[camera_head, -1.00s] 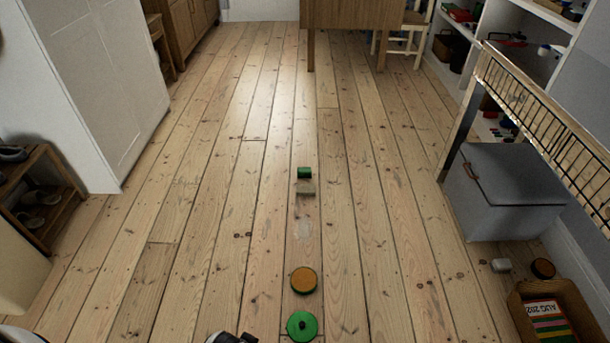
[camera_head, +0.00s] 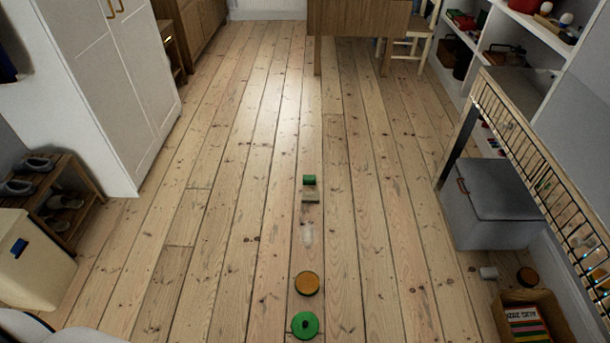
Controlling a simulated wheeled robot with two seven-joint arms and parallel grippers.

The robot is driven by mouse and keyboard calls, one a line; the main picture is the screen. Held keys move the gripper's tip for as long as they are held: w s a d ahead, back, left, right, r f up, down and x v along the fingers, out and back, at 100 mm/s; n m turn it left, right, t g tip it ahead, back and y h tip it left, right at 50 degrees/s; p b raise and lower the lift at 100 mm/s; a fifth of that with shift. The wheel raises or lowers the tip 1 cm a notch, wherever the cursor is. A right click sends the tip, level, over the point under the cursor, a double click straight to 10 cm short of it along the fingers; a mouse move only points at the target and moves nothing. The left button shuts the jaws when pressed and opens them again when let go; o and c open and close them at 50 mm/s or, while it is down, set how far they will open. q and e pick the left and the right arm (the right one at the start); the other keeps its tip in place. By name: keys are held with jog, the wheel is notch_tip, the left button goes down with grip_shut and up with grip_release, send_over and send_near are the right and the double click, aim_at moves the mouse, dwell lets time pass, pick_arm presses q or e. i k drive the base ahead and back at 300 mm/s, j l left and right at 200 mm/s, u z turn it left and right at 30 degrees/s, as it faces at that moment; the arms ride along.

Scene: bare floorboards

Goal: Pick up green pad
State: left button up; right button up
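A round green pad (camera_head: 305,325) with a small raised spot near its middle lies on the floorboards at the bottom centre of the head view. A round orange-brown disc with a dark green rim (camera_head: 307,284) lies just beyond it, apart from it. Farther up the same line is a small green block (camera_head: 309,180), with a pale grey-beige block (camera_head: 310,195) close in front of it. I cannot tell whether those two touch. Neither of my grippers is in view.
The floor around the pad is open. At right stand a grey lidded box (camera_head: 490,205), a wooden crate (camera_head: 552,308) with books and a wire-sided rack. At left are a white wardrobe (camera_head: 125,90), a shoe rack (camera_head: 92,190) and a cream bin (camera_head: 30,262). A wooden table (camera_head: 358,18) stands far ahead.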

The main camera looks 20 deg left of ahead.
aim_at(307, 179)
jog(key=j+u, duration=0.4)
jog(key=i+j+u, duration=0.15)
jog(key=j+u, duration=0.2)
jog(key=i+j+u, duration=0.45)
jog(key=i+j, duration=0.6)
jog(key=i+z, duration=0.35)
jog(key=i, duration=0.3)
jog(key=i+j+z, duration=0.2)
jog(key=i+z, duration=0.15)
jog(key=i, duration=0.3)
